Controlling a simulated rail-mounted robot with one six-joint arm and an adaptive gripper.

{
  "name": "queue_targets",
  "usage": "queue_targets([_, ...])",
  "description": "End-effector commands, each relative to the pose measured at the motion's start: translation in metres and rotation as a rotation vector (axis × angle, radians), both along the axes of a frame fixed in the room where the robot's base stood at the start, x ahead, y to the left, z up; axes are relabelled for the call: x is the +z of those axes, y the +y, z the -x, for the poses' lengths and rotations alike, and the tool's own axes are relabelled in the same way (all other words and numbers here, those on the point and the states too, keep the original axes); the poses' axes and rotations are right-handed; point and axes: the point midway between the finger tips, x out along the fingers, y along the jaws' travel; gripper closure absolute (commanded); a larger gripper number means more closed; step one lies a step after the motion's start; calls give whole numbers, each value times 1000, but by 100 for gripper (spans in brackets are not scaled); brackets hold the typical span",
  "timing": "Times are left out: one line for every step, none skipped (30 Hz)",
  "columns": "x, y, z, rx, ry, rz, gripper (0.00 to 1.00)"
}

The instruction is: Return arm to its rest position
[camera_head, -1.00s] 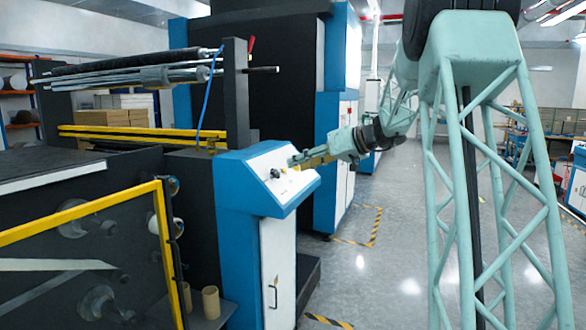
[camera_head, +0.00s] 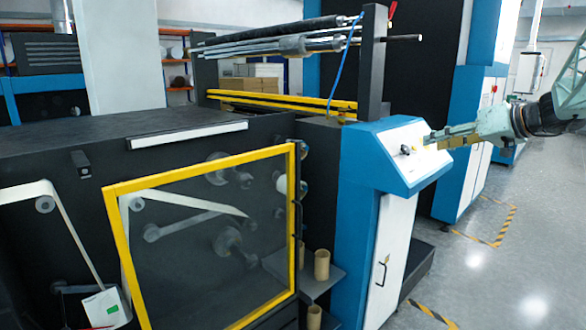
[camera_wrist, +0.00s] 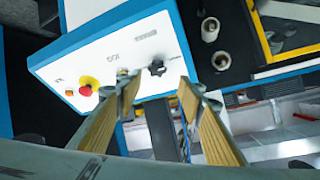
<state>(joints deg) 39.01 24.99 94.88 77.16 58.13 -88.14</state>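My gripper (camera_head: 432,141) is in front of the sloped white control panel (camera_head: 408,163) of the blue cabinet, at the right of the head view. My arm reaches it from the right edge. In the wrist view the two tan-padded fingers of my gripper (camera_wrist: 160,84) stand apart with nothing between them. The control panel (camera_wrist: 112,58) lies beyond the fingertips, with a red and yellow button (camera_wrist: 87,88) and a black knob (camera_wrist: 156,68). I cannot tell whether a fingertip touches the panel.
A yellow-framed guard door (camera_head: 292,215) covers rollers left of the cabinet. Brown cardboard tubes (camera_head: 321,264) stand on a low shelf beside it. A tall black and blue machine (camera_head: 450,120) stands behind. Grey floor (camera_head: 500,275) is open at right, with yellow-black markings.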

Motion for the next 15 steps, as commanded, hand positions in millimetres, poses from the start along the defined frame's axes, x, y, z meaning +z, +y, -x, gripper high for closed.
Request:
queue_targets([2,6,2,5,5,0,65])
queue_targets([3,10,3,6,9,0,65])
queue_targets([4,16,6,10,16,0,65])
queue_targets([5,21,8,14,24,0,65])
queue_targets([5,26,11,17,32,-1,65])
queue_targets([6,35,15,22,42,-2,65])
queue_targets([7,42,18,27,52,-3,65])
queue_targets([8,50,21,32,61,-3,65])
queue_targets([9,59,26,37,75,-4,65])
queue_targets([9,67,31,41,87,-3,65])
queue_targets([10,75,35,46,98,-3,65])
queue_targets([11,86,41,53,114,-3,65])
queue_targets([11,94,46,56,125,-3,65])
queue_targets([12,102,51,60,138,-3,65])
queue_targets([12,112,57,65,153,-3,65])
